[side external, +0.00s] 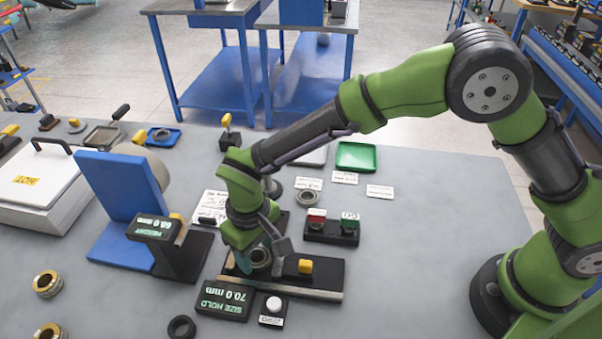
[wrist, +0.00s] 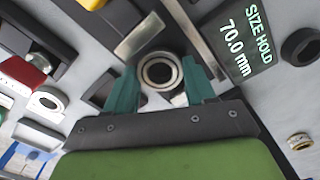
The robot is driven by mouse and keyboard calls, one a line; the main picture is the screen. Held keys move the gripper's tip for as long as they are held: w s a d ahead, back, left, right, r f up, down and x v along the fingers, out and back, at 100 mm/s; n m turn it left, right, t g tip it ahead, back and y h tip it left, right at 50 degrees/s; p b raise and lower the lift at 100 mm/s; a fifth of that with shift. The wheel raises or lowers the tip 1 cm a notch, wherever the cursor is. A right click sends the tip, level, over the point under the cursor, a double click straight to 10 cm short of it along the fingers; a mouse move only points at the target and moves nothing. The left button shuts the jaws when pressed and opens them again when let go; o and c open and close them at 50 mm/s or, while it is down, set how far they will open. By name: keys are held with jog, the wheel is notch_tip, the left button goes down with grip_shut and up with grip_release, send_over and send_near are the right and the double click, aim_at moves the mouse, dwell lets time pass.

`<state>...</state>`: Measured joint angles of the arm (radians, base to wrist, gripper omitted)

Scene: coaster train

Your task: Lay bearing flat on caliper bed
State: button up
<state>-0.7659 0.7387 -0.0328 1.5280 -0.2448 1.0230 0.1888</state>
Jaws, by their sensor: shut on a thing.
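A grey ring-shaped bearing (wrist: 159,72) sits between the two teal fingers of my gripper (wrist: 160,84), which is shut on it. In the side view the bearing (side external: 261,255) is at the left part of the caliper bed, its ring face turned up and looking about level. The caliper bed (side external: 315,283) is a dark base with a silver front rail and a yellow-topped block on its right. My gripper (side external: 256,259) points down over the bed and partly hides the bearing. I cannot tell whether the bearing's underside touches the bed.
A display (side external: 224,300) reading SIZE HOLD 70.0 mm and a white-button box (side external: 272,311) stand in front of the bed. A red and green button box (side external: 332,228) is behind it. Another ring (side external: 308,198), a dark ring (side external: 182,328) and a green tray (side external: 357,156) lie around.

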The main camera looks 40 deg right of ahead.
jog(key=shift+f, duration=0.3)
dwell(0.5)
jog(key=o, duration=1.1)
jog(key=shift+a, duration=0.1)
notch_tip(320, 180, up, 17)
jog(key=s+d+r+m+t, duration=0.2)
jog(key=s+d, duration=0.2)
jog(key=d, duration=0.6)
jog(key=s+d+r+m+t+y, duration=0.1)
jog(key=s+d, duration=0.3)
jog(key=d, duration=0.6)
jog(key=s+d+r+m+t+y, duration=0.1)
jog(key=s+d+r+m+t, duration=0.2)
jog(key=d, duration=0.6)
jog(key=shift+s+d+r+m+t, duration=0.1)
jog(key=shift+s+d+m+t, duration=0.3)
jog(key=shift+s+m+t, duration=0.15)
